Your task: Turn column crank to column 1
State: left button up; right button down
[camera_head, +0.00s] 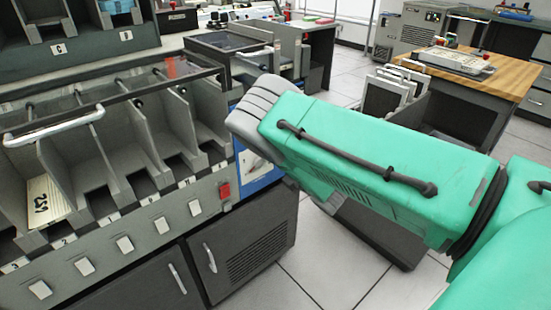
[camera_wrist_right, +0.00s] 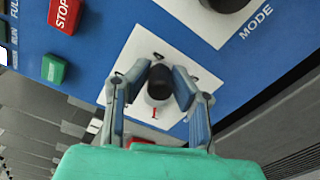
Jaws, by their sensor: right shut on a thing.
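The column crank (camera_wrist_right: 160,78) shows as a black knob on a white square plate (camera_wrist_right: 131,60) of a blue panel in the right wrist view. A pale round part and a red mark show just below the knob. My right gripper (camera_wrist_right: 159,86) is shut on the knob, one finger on each side. The crank's exact column setting cannot be read. In the head view my green arm reaches toward the blue panel (camera_head: 262,171) at the machine's right end, and the gripper and crank are mostly hidden behind it. My left gripper is not in view.
Beside the crank are a red STOP button (camera_wrist_right: 64,14), a green button (camera_wrist_right: 53,69) and a MODE knob (camera_wrist_right: 225,3). Card bins with grey dividers (camera_head: 133,155) fill the left; one holds a card stack (camera_head: 42,203). A wooden-topped table (camera_head: 511,75) stands at the back right.

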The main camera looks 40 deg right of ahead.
jog(key=shift+s+a+f, duration=0.2)
jog(key=shift+a+f, duration=0.05)
jog(key=shift+f, duration=0.1)
jog(key=c, duration=1.4)
grip_release()
jog(key=shift+r, duration=0.2)
jog(key=shift+s+d, duration=0.1)
jog(key=shift+s, duration=0.2)
jog(key=s, duration=1.1)
jog(key=shift+s+d, duration=0.1)
jog(key=shift+d, duration=0.3)
